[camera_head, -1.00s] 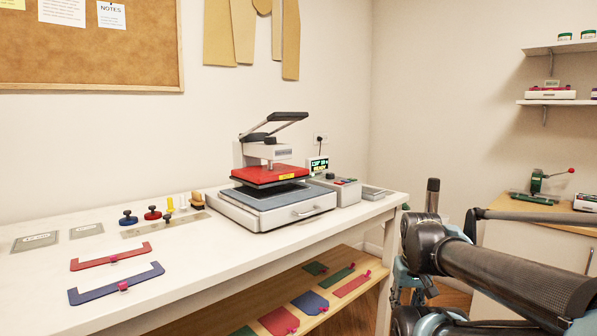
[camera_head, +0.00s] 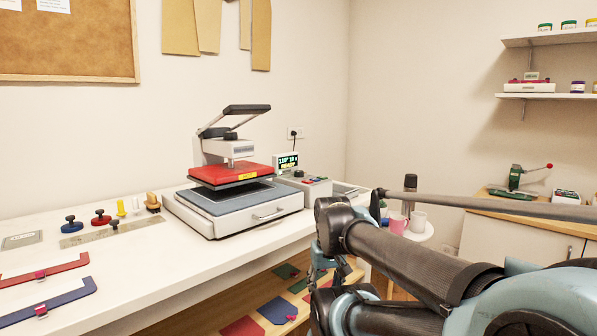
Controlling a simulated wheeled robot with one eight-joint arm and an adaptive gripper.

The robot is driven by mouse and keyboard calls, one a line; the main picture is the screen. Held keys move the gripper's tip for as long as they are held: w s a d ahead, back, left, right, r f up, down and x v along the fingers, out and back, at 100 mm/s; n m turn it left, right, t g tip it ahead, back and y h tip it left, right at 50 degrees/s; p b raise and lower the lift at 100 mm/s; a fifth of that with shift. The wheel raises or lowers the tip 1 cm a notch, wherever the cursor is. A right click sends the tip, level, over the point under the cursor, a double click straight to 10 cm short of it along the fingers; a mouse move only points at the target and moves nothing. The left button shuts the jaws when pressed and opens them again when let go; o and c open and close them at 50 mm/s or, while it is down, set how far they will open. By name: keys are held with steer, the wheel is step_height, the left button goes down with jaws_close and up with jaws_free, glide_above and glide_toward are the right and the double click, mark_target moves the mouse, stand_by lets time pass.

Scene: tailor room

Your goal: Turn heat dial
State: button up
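The heat press (camera_head: 240,212) stands on the white table, with a red upper plate (camera_head: 232,174) raised over a grey lower plate and its handle up. To its right is a grey control box (camera_head: 318,190) with small coloured buttons and a small dark knob (camera_head: 298,174) on top, which looks like the heat dial. Its pointer is too small to read. A small display (camera_head: 287,161) behind it shows green figures, apparently 110° and 10 s, with a yellow word like READY. My arm fills the lower right, apart from the box. I cannot make out my gripper's fingers.
Red and blue flat templates (camera_head: 46,304), knobbed weights (camera_head: 101,219) and a metal strip (camera_head: 118,234) lie on the table's left. A lower shelf holds coloured pieces (camera_head: 279,309). Pink and white mugs (camera_head: 418,221) stand right of the table. A side bench (camera_head: 512,235) is further right.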

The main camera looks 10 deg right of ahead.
steer(key=w+r, duration=0.9)
steer(key=r, duration=0.4)
step_height(320, 180, up, 28)
steer(key=n+g, duration=0.2)
steer(key=n, duration=0.1)
glide_above(299, 171)
steer(key=f, duration=1.7)
steer(key=shift+w, duration=0.25)
steer(key=c, duration=1.1)
steer(key=shift+o, duration=0.2)
steer(key=shift+d, duration=0.15)
steer(key=shift+m, duration=0.3)
